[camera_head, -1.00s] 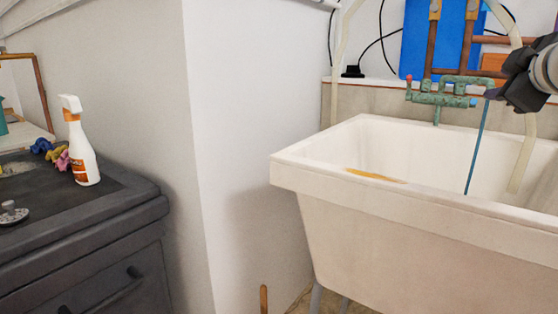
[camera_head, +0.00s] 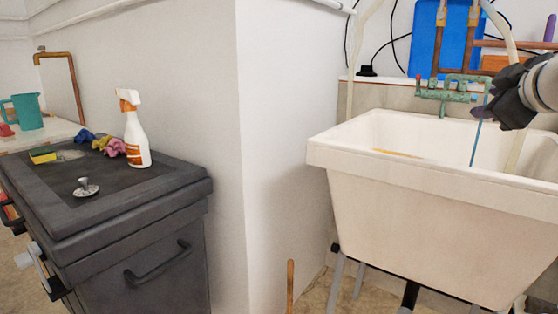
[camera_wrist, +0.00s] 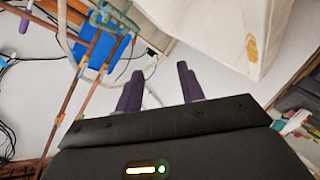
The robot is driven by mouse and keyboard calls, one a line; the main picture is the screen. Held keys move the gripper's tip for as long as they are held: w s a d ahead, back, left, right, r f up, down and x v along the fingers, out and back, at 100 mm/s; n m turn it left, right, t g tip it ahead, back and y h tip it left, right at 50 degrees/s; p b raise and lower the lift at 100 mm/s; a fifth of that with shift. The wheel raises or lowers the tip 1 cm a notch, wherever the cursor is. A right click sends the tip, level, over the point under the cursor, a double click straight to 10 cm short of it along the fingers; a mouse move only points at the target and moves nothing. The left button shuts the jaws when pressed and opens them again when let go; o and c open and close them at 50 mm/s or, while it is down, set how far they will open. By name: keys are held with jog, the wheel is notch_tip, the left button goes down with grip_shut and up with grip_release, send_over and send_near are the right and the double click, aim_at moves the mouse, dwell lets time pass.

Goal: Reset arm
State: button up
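My gripper (camera_head: 492,102) shows at the right edge of the head view, dark, in front of the wall above the white sink (camera_head: 430,190). In the wrist view its two dark fingers (camera_wrist: 158,78) stand apart with nothing held between them. A thin blue rod or line (camera_head: 479,130) appears near the fingertips in the head view and runs down into the sink; I cannot tell whether it touches the gripper. My arm is mostly outside the head view.
Green pipework (camera_head: 445,95) and a blue panel (camera_head: 425,45) are on the wall behind the sink. A dark cabinet (camera_head: 150,235) at left carries a spray bottle (camera_head: 135,135), a yellow sponge (camera_head: 42,156) and crumpled cloths. A wooden stick (camera_head: 290,285) stands near the wall corner.

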jog(key=s+a+f+m+g, duration=0.2)
jog(key=s+a+f, duration=0.4)
jog(key=f, duration=0.5)
jog(key=s+a+f+m+g+y+p, duration=0.1)
jog(key=s+a+f+m+g, duration=0.2)
jog(key=s+a+f, duration=0.3)
jog(key=s+a+f+m+g+y+p, duration=0.1)
jog(key=s+a+f+m+g, duration=0.2)
jog(key=s+a+f, duration=0.4)
jog(key=a+f, duration=0.4)
jog(key=f, duration=0.6)
jog(key=shift+a+g, duration=0.4)
